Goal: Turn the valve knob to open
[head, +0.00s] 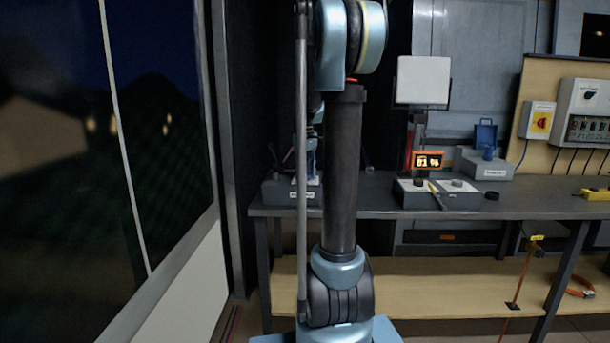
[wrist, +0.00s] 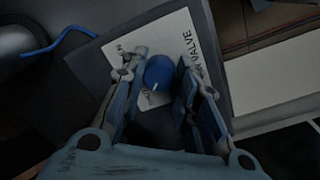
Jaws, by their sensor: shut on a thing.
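The valve knob (wrist: 158,72) is a round blue knob with a white pointer mark. It sits on a white plate (wrist: 178,36) lettered "VALVE" on a dark box, in the wrist view. My gripper (wrist: 160,76) is over the plate with one finger on each side of the knob, shut on it. Part of the lettering is hidden by the fingers. In the head view, my arm's column hides much of the gripper and the knob; a dark box (head: 275,193) with a small label shows beneath the gripper at the bench's left end.
The grey bench (head: 380,190) holds a two-panel control box (head: 437,198), a lit orange display (head: 428,160) and a grey box (head: 487,168) at the back. A yellow-and-red switch (head: 538,120) is on the right wall panel. A window stands at left. A blue cable (wrist: 60,40) runs beside the valve box.

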